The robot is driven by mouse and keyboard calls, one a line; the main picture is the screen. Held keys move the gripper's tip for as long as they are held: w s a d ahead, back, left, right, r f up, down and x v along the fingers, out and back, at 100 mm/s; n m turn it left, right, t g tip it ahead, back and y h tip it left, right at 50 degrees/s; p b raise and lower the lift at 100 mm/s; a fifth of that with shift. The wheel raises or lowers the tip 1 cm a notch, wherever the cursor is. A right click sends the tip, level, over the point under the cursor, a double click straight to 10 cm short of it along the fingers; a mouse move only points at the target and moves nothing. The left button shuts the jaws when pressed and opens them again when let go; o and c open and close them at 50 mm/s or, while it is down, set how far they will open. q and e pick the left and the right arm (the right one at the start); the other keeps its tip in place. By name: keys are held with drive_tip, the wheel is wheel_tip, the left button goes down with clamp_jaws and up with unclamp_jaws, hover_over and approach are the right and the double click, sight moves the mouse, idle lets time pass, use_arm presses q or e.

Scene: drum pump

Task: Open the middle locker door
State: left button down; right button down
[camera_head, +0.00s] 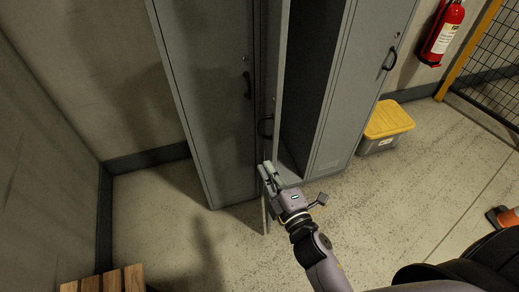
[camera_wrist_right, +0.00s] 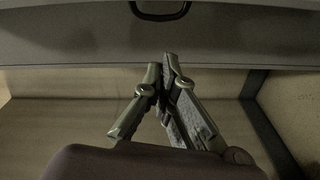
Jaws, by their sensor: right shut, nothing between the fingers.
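The three grey lockers stand against the wall in the head view. The middle locker door (camera_head: 270,80) is swung outward and seen almost edge-on, and the dark middle compartment (camera_head: 310,75) shows to its right. Its black handle (camera_head: 265,126) is on the door's left face; a black handle (camera_wrist_right: 160,9) also shows at the top of the wrist view, on a grey door panel (camera_wrist_right: 60,45). My right gripper (camera_head: 267,167) is shut and empty near the door's lower part, below the handle. I cannot tell whether it touches the door. My left gripper is not in view.
The left locker door (camera_head: 218,110) and right locker door (camera_head: 365,70) are shut. A grey bin with a yellow lid (camera_head: 388,118) stands right of the lockers. A wooden slatted piece (camera_head: 105,281) is at lower left. The floor before the lockers is mostly clear.

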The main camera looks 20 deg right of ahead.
drive_tip(key=w+d+n+p, duration=0.2)
drive_tip(key=w+p, duration=0.1)
drive_tip(key=w, duration=0.6)
drive_tip(key=shift+d, duration=0.15)
drive_tip(key=shift+w, duration=0.1)
idle(0.3)
